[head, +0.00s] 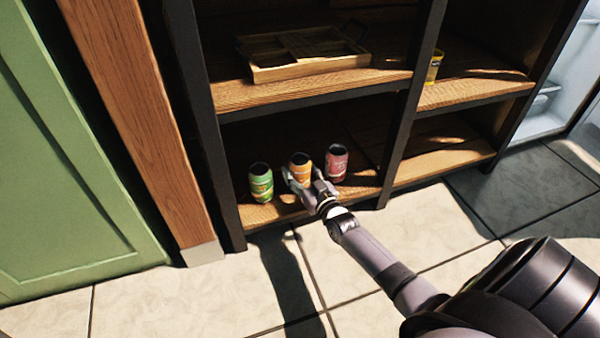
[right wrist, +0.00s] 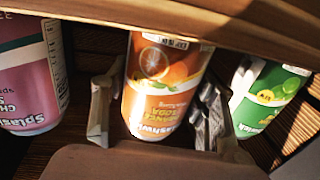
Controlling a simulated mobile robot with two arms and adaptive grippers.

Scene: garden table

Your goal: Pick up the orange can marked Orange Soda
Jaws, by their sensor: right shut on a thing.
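The orange can (head: 300,165) stands on the lower shelf between a green can (head: 261,182) and a pink can (head: 336,162). My right gripper (head: 303,178) is shut on the orange can, with one finger on each side of it. In the right wrist view the orange can (right wrist: 165,85) fills the middle, with an orange fruit picture on its label, and my right gripper (right wrist: 157,115) has its fingers at its sides. The pink can (right wrist: 30,75) is at the left there, and the green can (right wrist: 268,95) is at the right, close to a finger. My left gripper is not in view.
The lower shelf (head: 275,212) holds the cans, with a shelf board (head: 300,92) above them. A wooden tray (head: 300,68) sits on that upper shelf. A yellow cup (head: 434,66) stands right of the dark upright post (head: 405,110). The tiled floor in front is clear.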

